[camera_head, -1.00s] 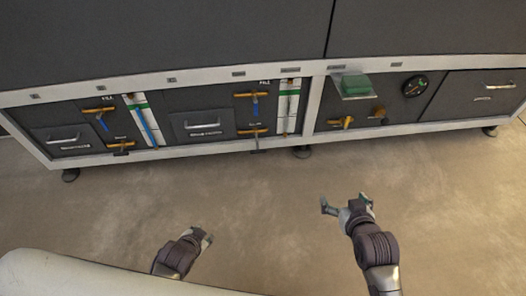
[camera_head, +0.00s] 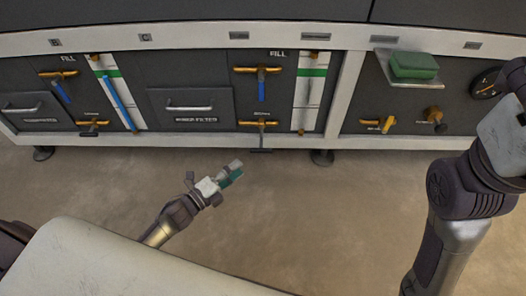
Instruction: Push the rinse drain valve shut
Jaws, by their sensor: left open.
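Low on the machine front, the valve below the right FILL valve has a yellow crosspiece and a dark handle reaching out past the bottom rail. I take it for the rinse drain valve (camera_head: 260,124); its small label is not clearly legible. My left gripper (camera_head: 213,178) is open and empty, over the floor in front of the machine, below and left of that handle and apart from it. My right arm (camera_head: 455,200) crosses the right side; its fingertips are outside the picture.
The right FILL valve (camera_head: 262,70) has a blue handle pointing down. Another low valve (camera_head: 92,123) is at left. A filter drawer (camera_head: 192,107) lies between. A green block (camera_head: 413,67) sits on a shelf at right. A machine foot (camera_head: 322,157) stands right of the valve.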

